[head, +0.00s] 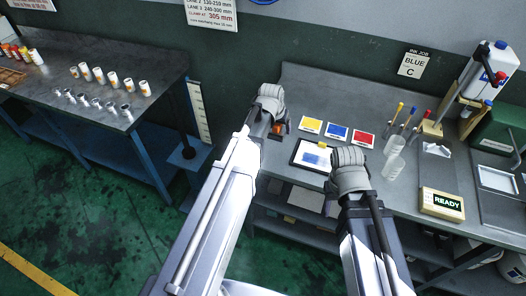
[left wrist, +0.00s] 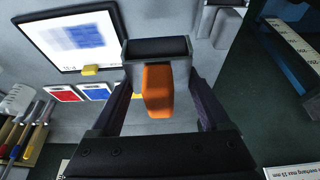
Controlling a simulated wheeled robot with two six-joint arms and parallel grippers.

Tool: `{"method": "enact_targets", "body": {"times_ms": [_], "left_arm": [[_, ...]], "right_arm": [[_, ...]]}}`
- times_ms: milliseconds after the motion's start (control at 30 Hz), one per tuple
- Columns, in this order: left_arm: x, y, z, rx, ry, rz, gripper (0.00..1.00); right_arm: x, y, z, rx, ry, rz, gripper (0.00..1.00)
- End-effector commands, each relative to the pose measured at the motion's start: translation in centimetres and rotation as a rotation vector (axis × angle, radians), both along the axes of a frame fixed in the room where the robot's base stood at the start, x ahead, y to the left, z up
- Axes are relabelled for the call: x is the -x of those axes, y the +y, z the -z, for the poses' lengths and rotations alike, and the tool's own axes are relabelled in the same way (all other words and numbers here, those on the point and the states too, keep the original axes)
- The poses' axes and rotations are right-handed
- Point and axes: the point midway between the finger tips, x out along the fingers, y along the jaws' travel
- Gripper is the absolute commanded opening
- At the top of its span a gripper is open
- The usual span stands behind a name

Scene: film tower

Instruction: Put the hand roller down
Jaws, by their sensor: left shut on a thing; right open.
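The hand roller has an orange handle (left wrist: 157,92) and a dark cylinder (left wrist: 157,48) in a metal frame in the left wrist view. My left gripper (head: 279,125) is shut on its handle, over the left end of the grey bench (head: 318,88). In the head view only a bit of orange (head: 278,128) shows; the hand hides the rest. I cannot tell whether the roller touches the bench. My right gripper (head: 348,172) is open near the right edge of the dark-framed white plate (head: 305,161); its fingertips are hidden. The plate carries a blue patch.
Yellow (head: 311,125), blue (head: 337,132) and red (head: 363,138) cards lie behind the plate. Clear cups (head: 394,165), upright tools (head: 400,108) and a READY box (head: 441,203) stand to the right. An upright ruler (head: 199,112) stands left of the bench.

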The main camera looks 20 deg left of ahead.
Motion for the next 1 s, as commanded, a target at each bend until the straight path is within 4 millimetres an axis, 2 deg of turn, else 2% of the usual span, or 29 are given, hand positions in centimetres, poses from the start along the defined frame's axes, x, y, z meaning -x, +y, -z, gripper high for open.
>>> {"method": "enact_targets", "body": {"times_ms": [267,633,867,1000], "left_arm": [[0.0,0.0,0.9,0.000,0.000,0.000,0.28],[0.0,0.0,6.1,0.000,0.000,0.000,0.28],[0.0,0.0,6.3,0.000,0.000,0.000,0.28],[0.0,0.0,7.2,0.000,0.000,0.000,0.28]], "right_arm": [[0.0,0.0,0.9,0.000,0.000,0.000,0.50],[0.0,0.0,6.1,0.000,0.000,0.000,0.50],[0.0,0.0,6.3,0.000,0.000,0.000,0.50],[0.0,0.0,7.2,0.000,0.000,0.000,0.50]]}}
